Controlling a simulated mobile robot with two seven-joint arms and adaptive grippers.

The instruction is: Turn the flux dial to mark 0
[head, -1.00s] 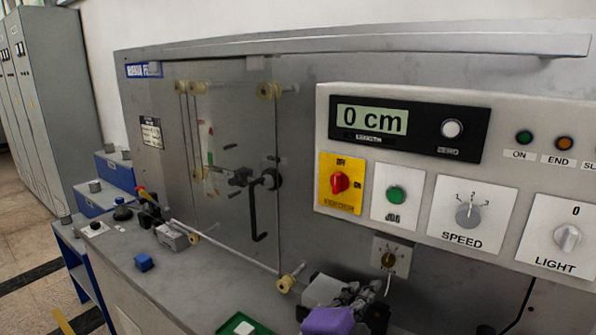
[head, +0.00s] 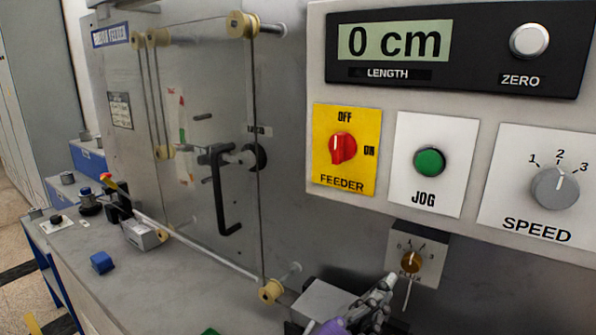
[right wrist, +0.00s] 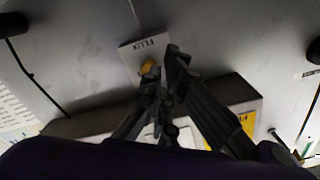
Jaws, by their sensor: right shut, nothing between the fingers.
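The flux dial (head: 411,261) is a small orange-brown knob on a pale plate with several marks, low on the machine face in the head view. The marks are too small to tell for sure which one it points to. It also shows in the right wrist view (right wrist: 150,68) below the upside-down FLUX label. My right gripper (head: 386,284) is shut and empty, just below and left of the dial. In the right wrist view its fingertips (right wrist: 162,72) are close beside the knob; I cannot tell whether they touch it. My left gripper is not in view.
Above the dial are the red feeder switch (head: 343,148), green jog button (head: 429,161) and speed knob (head: 555,188). A grey box (head: 318,303) stands beside my right gripper. A black crank handle (head: 222,195) and rollers sit to the left.

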